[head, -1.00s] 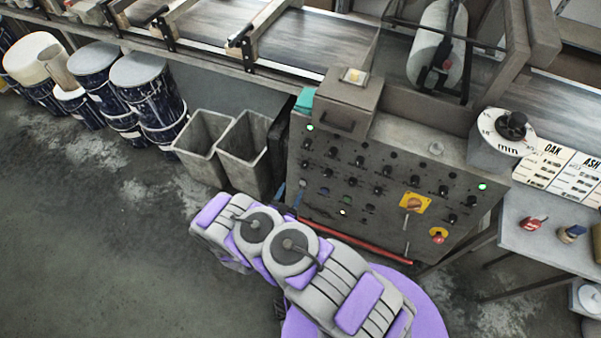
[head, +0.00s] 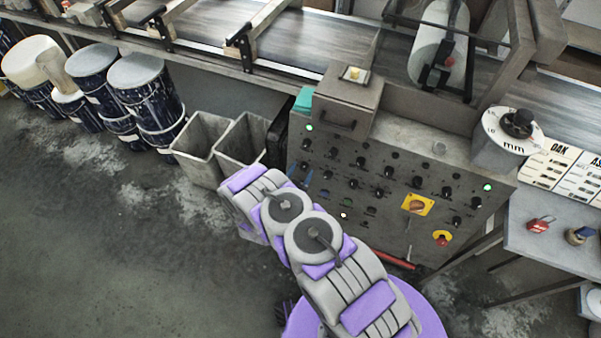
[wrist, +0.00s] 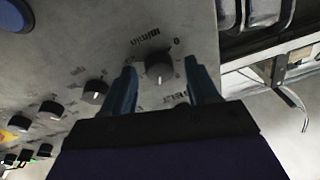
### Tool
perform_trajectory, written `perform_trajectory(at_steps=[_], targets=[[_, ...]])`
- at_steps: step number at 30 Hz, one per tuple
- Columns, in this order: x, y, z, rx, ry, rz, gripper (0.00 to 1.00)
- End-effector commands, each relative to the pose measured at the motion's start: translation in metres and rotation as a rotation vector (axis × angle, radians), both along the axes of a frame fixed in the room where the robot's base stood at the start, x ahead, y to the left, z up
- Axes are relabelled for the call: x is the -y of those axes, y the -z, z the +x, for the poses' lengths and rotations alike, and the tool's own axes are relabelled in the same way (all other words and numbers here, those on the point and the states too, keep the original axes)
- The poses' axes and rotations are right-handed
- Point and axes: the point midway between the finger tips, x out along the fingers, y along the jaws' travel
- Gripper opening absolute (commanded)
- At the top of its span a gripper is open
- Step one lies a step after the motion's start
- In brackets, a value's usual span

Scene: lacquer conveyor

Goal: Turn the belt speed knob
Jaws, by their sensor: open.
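The control panel (head: 400,218) carries rows of black knobs. In the wrist view, one black knob (wrist: 159,68) with a white pointer mark lies between my fingertips; a printed scale and part of a label that seems to read "BELT" are beside it. My gripper (wrist: 163,72) is open, with a blue finger on each side of this knob and a gap on both sides. I cannot tell how far the fingertips reach over it. In the head view, my gripper (head: 300,174) is mostly hidden behind my arm, at the panel's left side.
Neighbouring knobs (wrist: 95,92) line the panel to the left in the wrist view. A yellow-plated switch (head: 417,205) and a red button (head: 441,239) are on the panel's right. Grey bins (head: 203,150) stand left of it. A red bar (head: 395,260) runs along its foot.

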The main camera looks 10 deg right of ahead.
Motion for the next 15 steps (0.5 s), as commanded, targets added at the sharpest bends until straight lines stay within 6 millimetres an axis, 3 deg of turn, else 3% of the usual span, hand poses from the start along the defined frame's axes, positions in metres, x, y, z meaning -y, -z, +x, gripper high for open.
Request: perform_trajectory(at_steps=[2,15], targets=[[-0.0001,-0.0001,0.0,0.0,0.0,0.0,0.54],[-0.0002,-0.0002,0.0002,0.001,-0.001,0.001,0.12]])
